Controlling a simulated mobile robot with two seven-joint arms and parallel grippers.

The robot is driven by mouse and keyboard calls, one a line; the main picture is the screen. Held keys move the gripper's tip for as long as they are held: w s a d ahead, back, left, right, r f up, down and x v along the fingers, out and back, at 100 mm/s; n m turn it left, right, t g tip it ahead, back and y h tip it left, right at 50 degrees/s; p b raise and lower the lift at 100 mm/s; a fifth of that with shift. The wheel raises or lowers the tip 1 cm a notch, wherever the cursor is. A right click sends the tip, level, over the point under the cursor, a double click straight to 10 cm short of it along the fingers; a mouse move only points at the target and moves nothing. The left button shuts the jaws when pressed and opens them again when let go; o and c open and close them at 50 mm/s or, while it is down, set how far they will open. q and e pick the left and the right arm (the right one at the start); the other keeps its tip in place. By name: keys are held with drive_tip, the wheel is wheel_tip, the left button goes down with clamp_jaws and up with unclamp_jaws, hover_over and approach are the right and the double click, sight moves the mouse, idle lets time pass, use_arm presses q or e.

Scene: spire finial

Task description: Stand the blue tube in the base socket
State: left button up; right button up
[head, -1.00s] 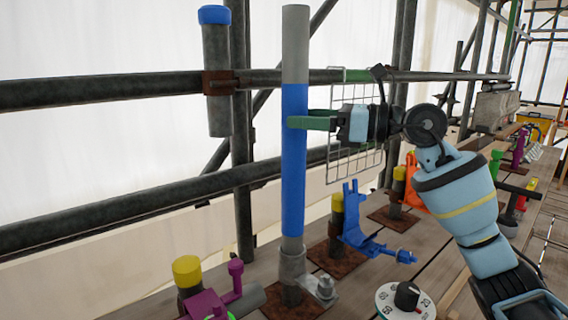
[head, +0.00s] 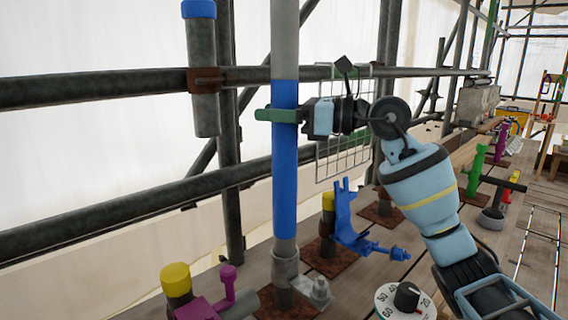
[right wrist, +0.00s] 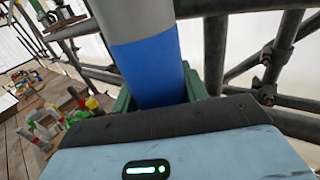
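A tall grey tube with a wide blue band (head: 285,185) stands upright, its lower end meeting a grey collar socket (head: 285,268) on a rusty base plate (head: 268,306). I cannot see how deep it sits. My right gripper (head: 278,115) has its green fingers on either side of the tube near the top of the blue band. In the right wrist view the tube (right wrist: 150,65) stands between the fingers (right wrist: 158,92). Whether they press on it is unclear. My left gripper is out of view.
A shorter grey tube with a blue cap (head: 203,70) is clamped to the upper rail (head: 110,86). A blue bracket (head: 350,225), a yellow-capped post (head: 176,282), a purple clamp (head: 205,308) and a dial (head: 404,300) are near the base. A wire grid (head: 340,150) hangs behind my gripper.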

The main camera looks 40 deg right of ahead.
sight(276, 52)
clamp_jaws()
wheel_tip(276, 52, up, 9)
drive_tip(key=shift+f+p, duration=0.1)
drive_tip(key=shift+p, duration=0.65)
drive_tip(key=shift+r, duration=0.75)
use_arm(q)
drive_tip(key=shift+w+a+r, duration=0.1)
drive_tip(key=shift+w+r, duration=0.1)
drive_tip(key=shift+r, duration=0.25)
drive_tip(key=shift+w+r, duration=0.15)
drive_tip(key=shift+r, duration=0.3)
